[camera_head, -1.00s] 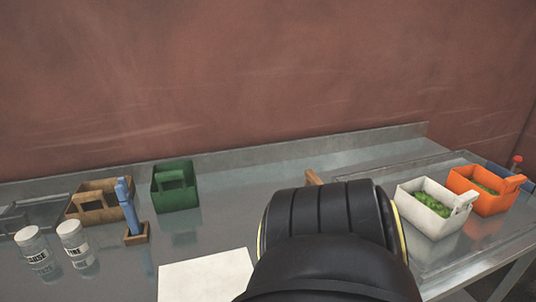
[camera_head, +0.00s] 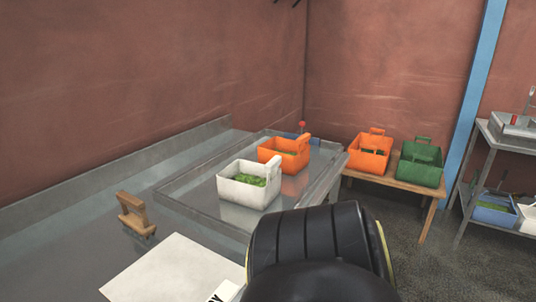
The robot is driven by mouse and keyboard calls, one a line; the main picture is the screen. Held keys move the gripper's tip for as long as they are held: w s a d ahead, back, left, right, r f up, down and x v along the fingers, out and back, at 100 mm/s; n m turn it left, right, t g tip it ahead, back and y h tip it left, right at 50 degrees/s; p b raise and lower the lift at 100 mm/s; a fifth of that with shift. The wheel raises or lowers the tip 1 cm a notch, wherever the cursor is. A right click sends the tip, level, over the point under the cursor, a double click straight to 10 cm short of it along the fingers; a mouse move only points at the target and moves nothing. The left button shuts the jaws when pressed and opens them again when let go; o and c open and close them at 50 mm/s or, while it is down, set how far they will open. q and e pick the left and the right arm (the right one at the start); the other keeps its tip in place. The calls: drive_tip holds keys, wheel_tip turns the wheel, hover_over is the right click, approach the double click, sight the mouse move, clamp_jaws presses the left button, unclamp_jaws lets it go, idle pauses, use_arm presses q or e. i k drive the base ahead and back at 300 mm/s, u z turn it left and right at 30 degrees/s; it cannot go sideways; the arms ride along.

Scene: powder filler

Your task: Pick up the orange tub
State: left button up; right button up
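One orange tub (camera_head: 272,159) with a raised handle stands on the tray-like metal tabletop, just behind a white tub (camera_head: 236,190). A second orange tub (camera_head: 364,160) with a handle stands on a low wooden bench further back, beside a green tub (camera_head: 418,173). Both orange tubs are upright and nothing holds them. A black padded part of my own body fills the lower middle of the view. Neither of my grippers is in view.
The white tub holds green contents. A wooden stand (camera_head: 134,218) and a white sheet (camera_head: 172,272) are on the metal table (camera_head: 60,262). A metal shelf unit (camera_head: 505,138) with more tubs stands at right. Open floor (camera_head: 430,270) lies before the bench.

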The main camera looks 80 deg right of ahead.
sight(296, 155)
drive_tip(key=z, duration=2.25)
